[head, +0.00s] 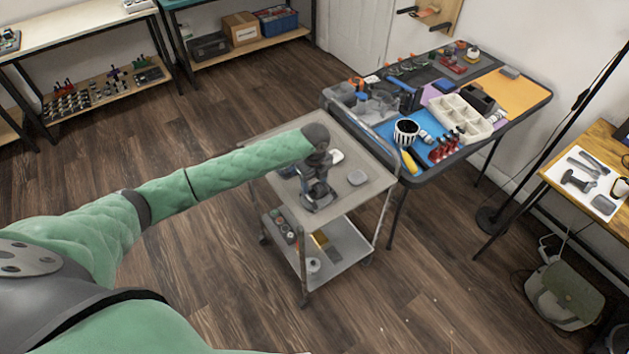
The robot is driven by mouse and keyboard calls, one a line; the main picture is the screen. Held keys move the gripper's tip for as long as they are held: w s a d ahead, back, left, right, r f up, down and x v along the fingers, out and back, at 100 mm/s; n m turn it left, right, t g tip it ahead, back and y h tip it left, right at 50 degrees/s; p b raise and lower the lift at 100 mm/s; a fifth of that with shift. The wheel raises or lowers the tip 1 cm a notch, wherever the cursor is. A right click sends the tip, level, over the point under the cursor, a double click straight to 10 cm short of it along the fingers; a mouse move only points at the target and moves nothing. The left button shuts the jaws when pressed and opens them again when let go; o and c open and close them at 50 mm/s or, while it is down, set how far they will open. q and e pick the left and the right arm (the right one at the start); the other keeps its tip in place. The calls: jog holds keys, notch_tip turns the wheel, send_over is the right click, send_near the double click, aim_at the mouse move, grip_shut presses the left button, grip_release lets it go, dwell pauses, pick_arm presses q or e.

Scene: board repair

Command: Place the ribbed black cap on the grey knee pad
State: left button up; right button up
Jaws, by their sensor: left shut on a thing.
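My left gripper (318,203) points down over the top of the grey cart, low near its front edge. It is shut on a small dark thing, mostly hidden between the fingers. I cannot make out ribs, so I cannot tell for sure that it is the ribbed black cap. Nothing is seen on the pad. My right gripper is out of view.
The cart (273,187) has a raised rail on its right. A white item (336,156) lies behind the gripper, and a blue one is partly hidden by my arm. A crowded dark table (420,180) stands close behind right. The cart's lower shelf holds several items.

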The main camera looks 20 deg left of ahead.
aim_at(315, 184)
pick_arm(q)
jog(key=o, duration=1)
jog(key=shift+c, duration=0.2)
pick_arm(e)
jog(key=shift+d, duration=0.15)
pick_arm(q)
jog(key=shift+r, duration=0.35)
notch_tip(315, 184, up, 12)
jog(key=b, duration=0.4)
jog(key=shift+f, duration=0.25)
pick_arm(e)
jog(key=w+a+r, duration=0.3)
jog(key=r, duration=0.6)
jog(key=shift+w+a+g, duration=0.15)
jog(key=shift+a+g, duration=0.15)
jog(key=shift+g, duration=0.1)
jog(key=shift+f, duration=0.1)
